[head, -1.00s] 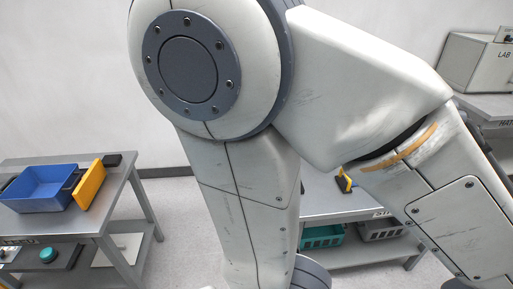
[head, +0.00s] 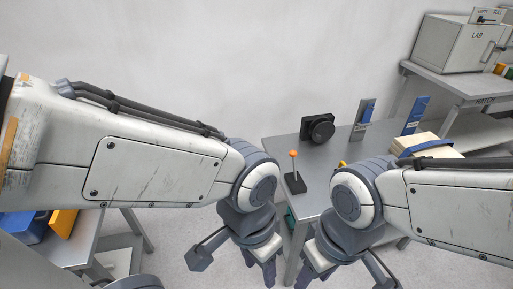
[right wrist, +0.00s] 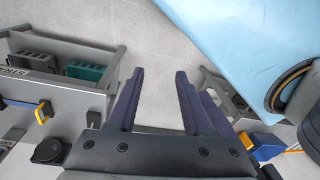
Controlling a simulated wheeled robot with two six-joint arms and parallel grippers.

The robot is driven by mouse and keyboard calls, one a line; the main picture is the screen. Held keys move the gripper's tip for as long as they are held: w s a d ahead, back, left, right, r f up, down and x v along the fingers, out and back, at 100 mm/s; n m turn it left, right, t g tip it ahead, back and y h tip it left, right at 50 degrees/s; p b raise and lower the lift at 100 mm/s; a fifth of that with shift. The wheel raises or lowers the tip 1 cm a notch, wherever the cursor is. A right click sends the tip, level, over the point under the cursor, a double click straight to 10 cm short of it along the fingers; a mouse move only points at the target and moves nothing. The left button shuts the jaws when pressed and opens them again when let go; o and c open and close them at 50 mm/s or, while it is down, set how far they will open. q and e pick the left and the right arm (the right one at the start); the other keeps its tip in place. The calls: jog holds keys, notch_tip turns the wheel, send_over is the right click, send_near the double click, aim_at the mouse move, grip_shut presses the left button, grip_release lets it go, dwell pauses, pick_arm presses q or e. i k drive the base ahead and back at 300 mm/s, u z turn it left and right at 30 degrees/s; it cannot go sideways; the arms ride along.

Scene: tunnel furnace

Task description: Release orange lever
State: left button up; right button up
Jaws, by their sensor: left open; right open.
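The orange lever (head: 293,154) is a small orange knob on a thin stem above a black base. It stands upright near the left edge of a grey table in the head view. My left gripper (head: 261,269) hangs in front of and below the lever, apart from it, open and empty. My right gripper (head: 317,272) hangs to its right, also below the lever and clear of it. In the right wrist view the right gripper (right wrist: 160,76) has its two dark fingers spread over floor with nothing between them.
A LAB box (head: 458,43) stands on a bench at right. A blue bin (head: 22,226) is at left.

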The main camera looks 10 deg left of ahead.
aim_at(293, 153)
jog(key=u, duration=0.05)
jog(key=k, duration=0.65)
jog(key=z, duration=0.35)
jog(key=i, duration=1.5)
jog(key=u, duration=0.55)
